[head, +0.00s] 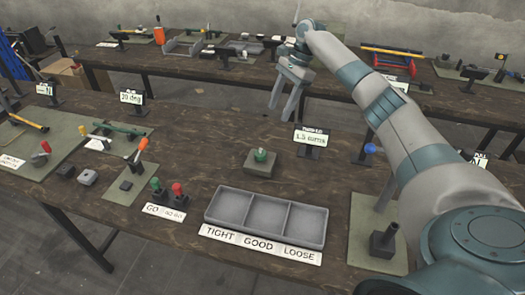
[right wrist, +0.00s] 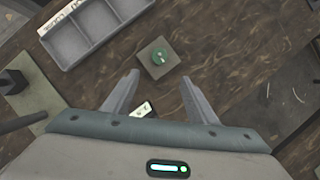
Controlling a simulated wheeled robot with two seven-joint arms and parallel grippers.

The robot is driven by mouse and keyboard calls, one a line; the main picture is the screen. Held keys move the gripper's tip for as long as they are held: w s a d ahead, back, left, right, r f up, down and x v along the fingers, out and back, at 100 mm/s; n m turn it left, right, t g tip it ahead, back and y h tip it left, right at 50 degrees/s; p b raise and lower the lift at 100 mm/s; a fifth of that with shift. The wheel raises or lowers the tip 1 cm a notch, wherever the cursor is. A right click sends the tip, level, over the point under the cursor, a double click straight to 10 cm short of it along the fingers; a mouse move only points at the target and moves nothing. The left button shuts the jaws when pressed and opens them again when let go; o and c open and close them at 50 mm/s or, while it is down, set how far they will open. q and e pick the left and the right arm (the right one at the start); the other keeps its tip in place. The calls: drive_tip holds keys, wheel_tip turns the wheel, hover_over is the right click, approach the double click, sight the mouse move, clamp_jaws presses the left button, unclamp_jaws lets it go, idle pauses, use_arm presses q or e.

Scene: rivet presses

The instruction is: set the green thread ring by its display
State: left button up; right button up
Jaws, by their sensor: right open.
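The green thread ring (head: 260,155) sits on a small grey-green block (head: 260,168) in the middle of the near table. It also shows in the right wrist view (right wrist: 160,56), on top of its block (right wrist: 152,73). Its display (head: 312,138), a small sign on a stand, stands just behind it to the right and reads about 1.5. In the right wrist view the display (right wrist: 143,110) lies between the fingers. My right gripper (head: 282,105) is open and empty, above the table behind the ring and display. My left gripper is not in view.
A three-compartment grey tray (head: 266,217) labelled TIGHT, GOOD, LOOSE stands in front of the ring. Green and red GO/NO-GO plugs (head: 166,192) stand left of it. A mat with a dark post (head: 383,240) is at right.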

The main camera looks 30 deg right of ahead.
drive_tip(key=shift+s+a+r, duration=0.15)
drive_tip(key=shift+a, duration=0.05)
drive_tip(key=p, duration=0.5)
approach(261, 152)
drive_tip(key=x, duration=0.8)
drive_tip(key=shift+s+a+f, duration=0.1)
drive_tip(key=shift+a+f, duration=0.1)
drive_tip(key=shift+f, duration=0.15)
drive_tip(key=shift+c, duration=0.7)
drive_tip(key=c, duration=0.9)
